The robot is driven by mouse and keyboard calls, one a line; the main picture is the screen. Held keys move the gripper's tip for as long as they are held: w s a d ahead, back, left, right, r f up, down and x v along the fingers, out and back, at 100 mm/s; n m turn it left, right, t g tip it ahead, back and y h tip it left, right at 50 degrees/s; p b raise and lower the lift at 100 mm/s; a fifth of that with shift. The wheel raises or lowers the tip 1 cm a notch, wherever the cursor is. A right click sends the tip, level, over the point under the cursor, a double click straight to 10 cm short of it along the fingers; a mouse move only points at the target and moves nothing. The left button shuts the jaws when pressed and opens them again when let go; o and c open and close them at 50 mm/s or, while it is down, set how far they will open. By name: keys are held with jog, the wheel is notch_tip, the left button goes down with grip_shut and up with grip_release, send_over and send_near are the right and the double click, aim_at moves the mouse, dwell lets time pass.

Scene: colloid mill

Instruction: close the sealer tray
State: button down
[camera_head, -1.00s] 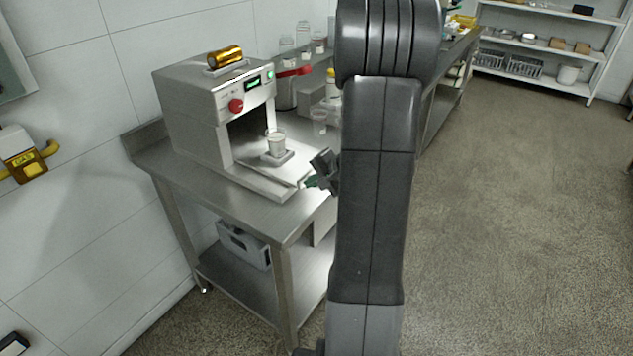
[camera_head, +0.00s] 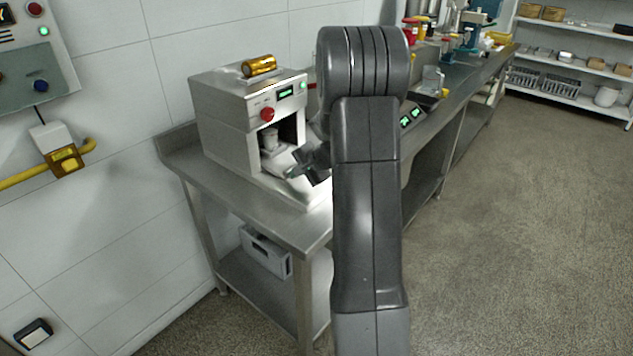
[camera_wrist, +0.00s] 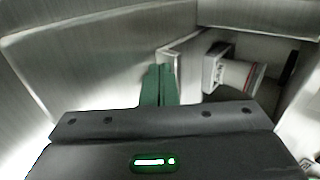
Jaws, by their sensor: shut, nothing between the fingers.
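The sealer (camera_head: 228,112) is a grey box machine on a steel table, with a red knob and a green display. Its tray (camera_head: 282,160) shows at the front opening, its front part partly hidden by my gripper. A white cup (camera_head: 270,138) sits upright on the tray, inside the opening. In the wrist view the cup (camera_wrist: 238,77) with a red band appears behind the tray's raised edge (camera_wrist: 187,58). My gripper (camera_head: 291,172) is shut and empty, at the tray's front. Its green fingers (camera_wrist: 160,84) are together against or very near that edge; contact is not certain.
A gold roll (camera_head: 258,65) lies on top of the sealer. The steel table (camera_head: 290,222) has free room at its front left. A grey crate (camera_head: 265,252) stands on the lower shelf. Further along the bench are bottles and scales.

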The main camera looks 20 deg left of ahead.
aim_at(270, 165)
jog(key=w+a, duration=0.1)
jog(key=a, duration=0.4)
jog(key=w+a+p, duration=0.1)
jog(key=a, duration=0.1)
jog(key=shift+w+a, duration=0.2)
jog(key=shift+w, duration=0.15)
jog(key=shift+a+r, duration=0.1)
jog(key=shift+w+r, duration=0.1)
